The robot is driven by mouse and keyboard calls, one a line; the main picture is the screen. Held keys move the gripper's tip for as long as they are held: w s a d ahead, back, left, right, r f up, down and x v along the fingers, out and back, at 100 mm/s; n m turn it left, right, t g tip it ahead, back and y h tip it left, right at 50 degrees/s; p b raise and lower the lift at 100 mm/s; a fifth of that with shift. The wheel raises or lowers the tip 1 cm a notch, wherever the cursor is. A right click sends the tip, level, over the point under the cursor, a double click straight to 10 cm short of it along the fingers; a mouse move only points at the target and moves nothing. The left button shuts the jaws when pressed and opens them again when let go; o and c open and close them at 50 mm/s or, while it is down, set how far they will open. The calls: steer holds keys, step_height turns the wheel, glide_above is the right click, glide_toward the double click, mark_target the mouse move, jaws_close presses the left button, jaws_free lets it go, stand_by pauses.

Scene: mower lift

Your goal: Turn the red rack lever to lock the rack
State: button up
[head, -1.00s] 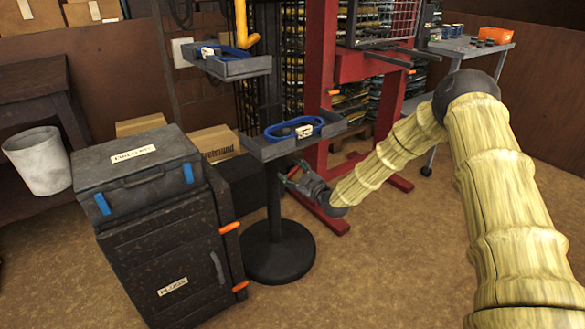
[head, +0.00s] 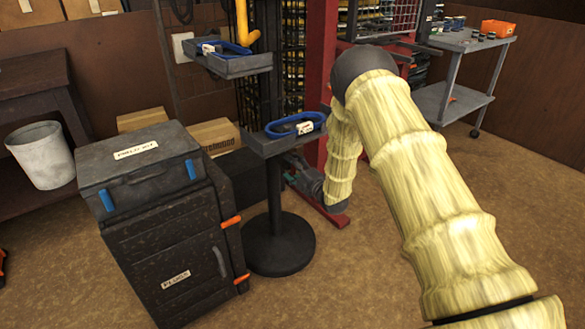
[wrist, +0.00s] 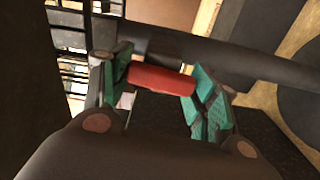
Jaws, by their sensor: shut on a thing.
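The red lever (wrist: 161,80) lies between the teal-padded fingers of my gripper (wrist: 158,88) in the wrist view, and the gripper is shut on it. A dark post (wrist: 215,52) runs right behind the lever. In the head view my gripper (head: 292,172) is low beside the black rack stand (head: 274,205), just under its lower tray (head: 268,148). The lever cannot be made out in the head view, where the tray and my wrist crowd that spot.
The lower tray and an upper tray (head: 232,68) hold blue looped straps. A dark cabinet (head: 165,250) with a grey case (head: 135,170) stands left of the stand. A red frame (head: 318,90) and a grey cart (head: 465,80) stand behind. The floor in front is clear.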

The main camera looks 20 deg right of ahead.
steer(key=shift+n, duration=0.7)
steer(key=o, duration=1)
steer(key=shift+o, duration=0.2)
steer(key=v, duration=1.2)
